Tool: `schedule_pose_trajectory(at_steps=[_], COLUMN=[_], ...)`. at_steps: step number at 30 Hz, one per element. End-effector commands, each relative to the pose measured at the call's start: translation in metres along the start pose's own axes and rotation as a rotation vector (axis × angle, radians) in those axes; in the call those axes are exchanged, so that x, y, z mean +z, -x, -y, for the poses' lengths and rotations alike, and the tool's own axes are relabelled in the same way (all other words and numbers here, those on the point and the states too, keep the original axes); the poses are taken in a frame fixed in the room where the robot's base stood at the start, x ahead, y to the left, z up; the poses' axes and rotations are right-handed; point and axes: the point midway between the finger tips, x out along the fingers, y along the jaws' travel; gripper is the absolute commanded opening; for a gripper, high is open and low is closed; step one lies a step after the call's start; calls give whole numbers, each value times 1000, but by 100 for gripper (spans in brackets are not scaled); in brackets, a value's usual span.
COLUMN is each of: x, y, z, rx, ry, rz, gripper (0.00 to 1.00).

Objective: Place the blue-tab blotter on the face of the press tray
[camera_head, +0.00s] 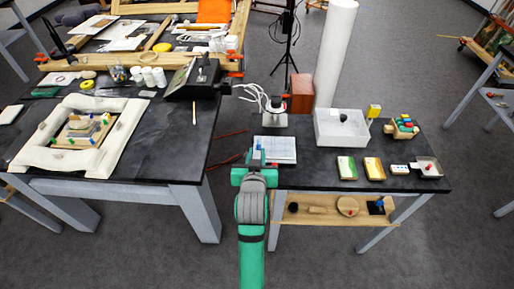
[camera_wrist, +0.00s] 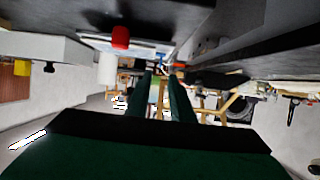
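My gripper (camera_head: 256,160) is over the left front of the right-hand black table, at the left edge of a flat pale tray (camera_head: 283,150), which may be the press tray. In the wrist view my two dark green fingers (camera_wrist: 163,78) stand apart with background showing between them. I see nothing clearly held. A small blue patch shows at the gripper's tip in the head view; I cannot tell if it is a tab. Small blocks, one green and white (camera_head: 347,168) and one orange (camera_head: 374,169), lie at the right. I cannot pick out the blue-tab blotter for certain.
A white open box (camera_head: 341,129) stands behind the small blocks. A small tray with a red piece (camera_head: 429,167) lies at the right end. A brown box (camera_head: 301,91) and tall white roll (camera_head: 335,50) stand at the back. The left table (camera_head: 165,135) holds a cream padded frame (camera_head: 35,150).

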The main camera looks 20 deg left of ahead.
Motion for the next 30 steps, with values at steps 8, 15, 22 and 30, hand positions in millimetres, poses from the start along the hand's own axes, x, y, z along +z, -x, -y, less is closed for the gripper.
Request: schedule_pose_trajectory(at_steps=[8,15,22,30], x=[0,0,34,111], y=[43,54,62,104], z=[-1,1,-9,-35], rx=[1,-1,14,64], ry=[0,1,-13,-47], rz=[0,0,-2,-33], gripper=[21,21,21,21])
